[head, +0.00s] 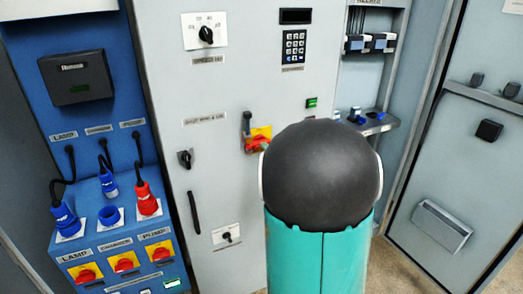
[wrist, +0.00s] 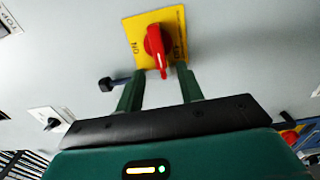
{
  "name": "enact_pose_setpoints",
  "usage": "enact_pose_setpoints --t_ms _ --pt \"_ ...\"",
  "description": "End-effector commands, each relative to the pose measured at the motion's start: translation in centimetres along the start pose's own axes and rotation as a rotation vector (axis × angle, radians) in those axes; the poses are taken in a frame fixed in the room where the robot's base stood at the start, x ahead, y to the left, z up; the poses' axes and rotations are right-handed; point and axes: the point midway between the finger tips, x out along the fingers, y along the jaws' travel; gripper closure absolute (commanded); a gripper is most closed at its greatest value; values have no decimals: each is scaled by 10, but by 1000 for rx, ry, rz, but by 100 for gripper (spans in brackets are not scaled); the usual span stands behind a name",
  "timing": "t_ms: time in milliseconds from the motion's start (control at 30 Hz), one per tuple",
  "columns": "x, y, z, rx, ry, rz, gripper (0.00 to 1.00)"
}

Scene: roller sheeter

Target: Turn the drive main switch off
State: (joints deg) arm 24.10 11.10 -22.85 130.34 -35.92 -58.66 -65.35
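The drive main switch is a red rotary handle on a yellow plate. In the wrist view the red handle (wrist: 156,42) points down the picture toward me, with its tip between my fingertips. The yellow plate (wrist: 177,22) reads ON, upside down, on its left; the lettering on its right is hard to read. My gripper (wrist: 161,75) is open, its two green fingers on either side of the handle's tip, with visible gaps. In the head view my arm partly hides the yellow plate (head: 259,132) and most of the gripper.
A black knob on a stalk (wrist: 108,84) sticks out beside the plate, close to my left finger. The blue panel (head: 110,200) at left carries plugs and other red-on-yellow switches (head: 124,264). A keypad (head: 294,47) is above.

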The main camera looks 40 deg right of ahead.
Motion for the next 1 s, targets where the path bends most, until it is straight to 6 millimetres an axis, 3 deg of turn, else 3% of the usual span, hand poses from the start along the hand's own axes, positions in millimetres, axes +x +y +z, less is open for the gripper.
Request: enact_pose_setpoints --t_ms 200,400,600,1000 --pt "-50 1 1 2 -3 2 63" --pt "-83 0 0 2 -1 2 63" --pt "-93 0 0 1 0 1 63" --pt "-92 0 0 1 1 0 63"
